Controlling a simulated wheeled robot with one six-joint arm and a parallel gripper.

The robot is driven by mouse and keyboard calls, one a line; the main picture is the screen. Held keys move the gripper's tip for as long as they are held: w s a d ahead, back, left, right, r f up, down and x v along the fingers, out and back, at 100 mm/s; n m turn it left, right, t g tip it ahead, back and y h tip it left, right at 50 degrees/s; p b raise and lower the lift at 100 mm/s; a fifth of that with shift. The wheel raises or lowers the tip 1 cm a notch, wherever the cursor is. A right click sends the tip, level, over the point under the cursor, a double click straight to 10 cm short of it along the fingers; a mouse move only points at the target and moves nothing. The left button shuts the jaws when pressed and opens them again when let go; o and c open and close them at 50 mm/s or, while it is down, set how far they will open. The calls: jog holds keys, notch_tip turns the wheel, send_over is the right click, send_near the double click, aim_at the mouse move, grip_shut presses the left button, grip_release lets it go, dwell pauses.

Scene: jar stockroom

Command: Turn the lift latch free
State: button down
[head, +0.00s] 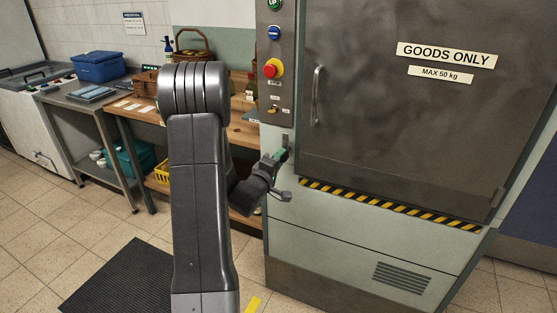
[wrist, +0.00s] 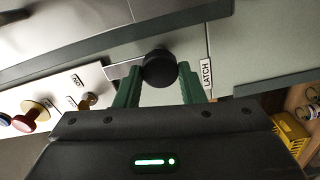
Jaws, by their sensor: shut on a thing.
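The lift latch shows in the wrist view as a round black knob (wrist: 159,66) on a pale metal plate, beside a white LATCH label (wrist: 206,74). My gripper (wrist: 159,77) has its two green fingers on either side of the knob and is shut on it. In the head view my gripper (head: 281,156) is at the lower left of the lift front, just below the control panel. The knob cannot be made out there. The grey lift door (head: 400,130) is closed and carries a GOODS ONLY sign (head: 447,55).
The control panel (head: 278,97) with a red stop button (head: 271,69) rises just above my gripper. The door has a vertical handle (head: 317,96). A wooden bench (head: 243,133) with baskets stands left of the lift. A dark mat (head: 120,280) lies on the tiled floor.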

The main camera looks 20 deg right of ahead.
dwell(0.5)
jog(key=c, duration=0.9)
grip_release()
jog(key=b+v, duration=0.1)
jog(key=v, duration=1.3)
jog(key=shift+w+b, duration=0.1)
jog(key=shift+b, duration=0.25)
jog(key=p+x, duration=0.1)
jog(key=x, duration=1.3)
jog(key=shift+p, duration=0.35)
